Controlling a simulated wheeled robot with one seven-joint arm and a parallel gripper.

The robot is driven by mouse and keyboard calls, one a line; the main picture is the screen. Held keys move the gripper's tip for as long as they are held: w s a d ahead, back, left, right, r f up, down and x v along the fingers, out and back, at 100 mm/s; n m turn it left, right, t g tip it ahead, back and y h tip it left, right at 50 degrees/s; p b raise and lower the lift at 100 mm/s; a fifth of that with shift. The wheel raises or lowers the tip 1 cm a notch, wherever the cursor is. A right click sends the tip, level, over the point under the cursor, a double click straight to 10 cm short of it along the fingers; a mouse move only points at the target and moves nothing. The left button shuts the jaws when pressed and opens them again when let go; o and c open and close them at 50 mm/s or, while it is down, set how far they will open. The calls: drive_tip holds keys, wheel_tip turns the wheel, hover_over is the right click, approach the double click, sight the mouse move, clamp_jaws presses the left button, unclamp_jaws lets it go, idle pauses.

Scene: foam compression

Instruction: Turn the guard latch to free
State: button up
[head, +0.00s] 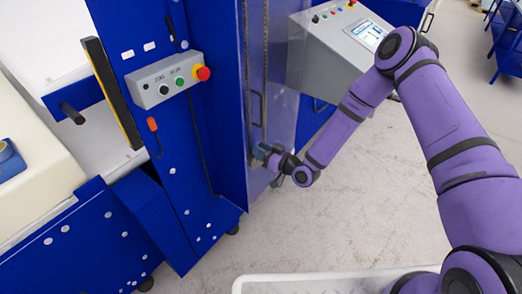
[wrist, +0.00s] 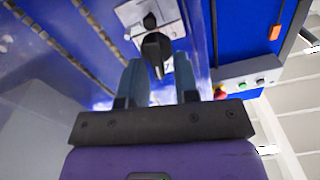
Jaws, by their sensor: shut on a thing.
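The guard latch (wrist: 156,42) shows in the wrist view as a black handle on a pale plate (wrist: 127,14) fixed to the blue machine frame. My gripper (wrist: 160,66) has one finger on each side of the handle and is shut on it. In the head view my gripper (head: 262,153) is against the edge of the guard door, below a vertical door handle (head: 257,108). There the latch is mostly hidden by the gripper, and its turn angle cannot be read.
A grey button box (head: 168,82) with a red stop button (head: 203,73) is on the blue column left of the gripper. A sloped control console (head: 340,45) stands behind the arm. A white-rimmed tray (head: 330,274) is at the front. Open floor lies between.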

drive_tip(key=shift+w+d+f+m, duration=0.2)
drive_tip(key=shift+f+m, duration=0.1)
drive_tip(key=shift+m, duration=2.3)
drive_tip(key=shift+w+d+f+m, duration=0.1)
drive_tip(key=shift+w+f+m, duration=0.15)
drive_tip(key=shift+m, duration=2.35)
drive_tip(key=shift+w+d+f+m, duration=0.15)
drive_tip(key=shift+f+m, duration=0.2)
drive_tip(key=shift+m, duration=2.25)
drive_tip(key=o, duration=0.6)
drive_tip(key=v, duration=1.1)
